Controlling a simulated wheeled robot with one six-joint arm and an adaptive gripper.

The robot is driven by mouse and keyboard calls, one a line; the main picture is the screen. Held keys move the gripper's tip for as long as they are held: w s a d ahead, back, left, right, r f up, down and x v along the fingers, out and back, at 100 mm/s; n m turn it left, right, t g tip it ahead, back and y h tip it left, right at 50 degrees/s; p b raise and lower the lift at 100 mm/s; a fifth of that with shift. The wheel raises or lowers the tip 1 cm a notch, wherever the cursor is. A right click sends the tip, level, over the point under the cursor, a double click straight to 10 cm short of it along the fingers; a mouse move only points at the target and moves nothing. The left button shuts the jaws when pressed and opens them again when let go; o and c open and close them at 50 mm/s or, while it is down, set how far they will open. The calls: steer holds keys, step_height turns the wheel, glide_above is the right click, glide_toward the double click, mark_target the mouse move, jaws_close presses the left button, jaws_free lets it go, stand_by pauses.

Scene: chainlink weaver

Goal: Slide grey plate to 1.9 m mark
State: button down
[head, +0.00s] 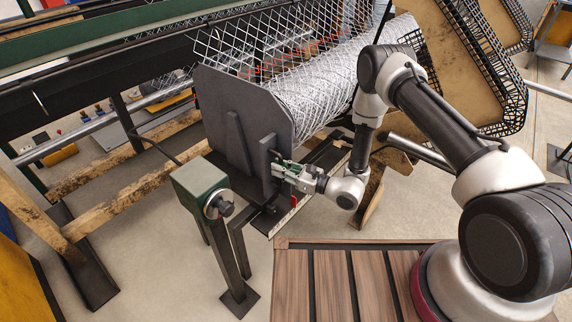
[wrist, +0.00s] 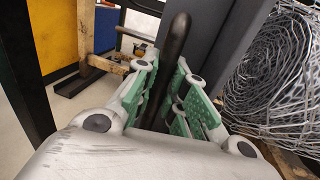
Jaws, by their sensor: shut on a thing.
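The grey plate (head: 222,108) stands upright at the end of a roll of wire mesh (head: 318,92), with cut upper corners and ribs on its near face. Part of it shows in the wrist view (wrist: 228,42) as a dark grey surface beside the roll. My gripper (head: 279,170) is at the plate's lower right side. In the wrist view its green-padded fingers (wrist: 165,95) are closed around a dark upright handle bar (wrist: 178,45) in front of the plate. A pale strip like a scale (head: 289,216) runs along the rail below; its marks are too small to read.
A green box on a post (head: 201,190) stands just left of the plate. Wooden beams (head: 125,185) lie at left, and black-edged brown panels (head: 465,60) stand at upper right. A slatted wooden deck (head: 345,285) is in front. Bare floor shows between the post and the deck.

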steer(key=c, duration=1.7)
jaws_free()
steer(key=shift+w+d, duration=0.15)
steer(key=v, duration=1.2)
